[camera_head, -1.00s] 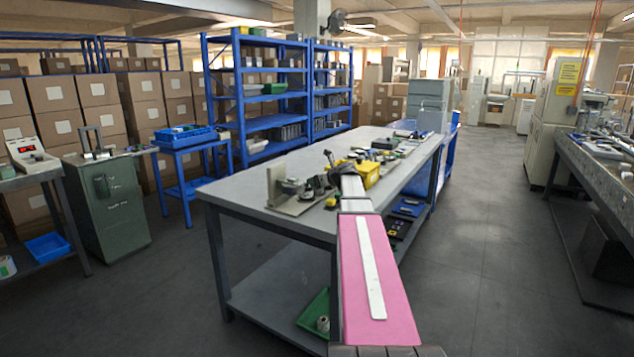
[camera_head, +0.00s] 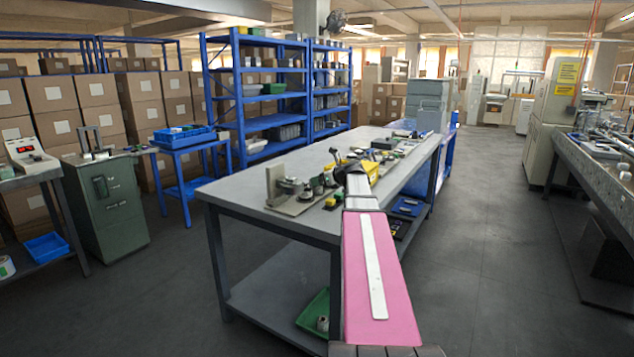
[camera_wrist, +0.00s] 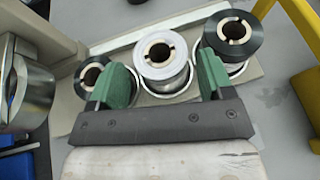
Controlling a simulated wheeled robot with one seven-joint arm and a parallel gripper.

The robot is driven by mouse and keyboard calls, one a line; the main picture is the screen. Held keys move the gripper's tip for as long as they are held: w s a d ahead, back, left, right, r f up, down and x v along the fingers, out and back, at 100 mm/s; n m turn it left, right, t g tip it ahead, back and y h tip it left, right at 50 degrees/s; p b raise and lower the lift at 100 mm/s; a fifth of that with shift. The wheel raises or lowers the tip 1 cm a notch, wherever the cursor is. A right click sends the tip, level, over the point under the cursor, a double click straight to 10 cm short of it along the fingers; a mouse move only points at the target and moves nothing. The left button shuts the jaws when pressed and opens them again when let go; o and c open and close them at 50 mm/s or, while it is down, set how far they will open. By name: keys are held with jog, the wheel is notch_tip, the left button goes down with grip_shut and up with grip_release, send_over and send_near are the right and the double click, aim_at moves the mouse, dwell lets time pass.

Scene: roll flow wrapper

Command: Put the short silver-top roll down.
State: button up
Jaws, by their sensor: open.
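The silver-top roll (camera_wrist: 155,68) stands upright in the middle of a row of three rolls in the wrist view, its pale top and core facing me. It sits in a round white seat on a beige stand (camera_wrist: 226,84). My gripper (camera_wrist: 163,72) is open, with one green finger on each side of this roll. I cannot tell whether either finger touches it. A dark-top roll (camera_wrist: 247,42) stands to the right, close to the right finger. A smaller dark roll (camera_wrist: 90,75) stands to the left, partly hidden by the left finger.
A large shiny silver cylinder (camera_wrist: 32,90) and a blue thing (camera_wrist: 18,168) are at the left in the wrist view. A yellow frame (camera_wrist: 302,40) is at the right. The near left of the grey table (camera_head: 240,190) is clear. Small items crowd its far part.

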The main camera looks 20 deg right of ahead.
jog(key=v, duration=0.8)
jog(key=shift+s, duration=0.25)
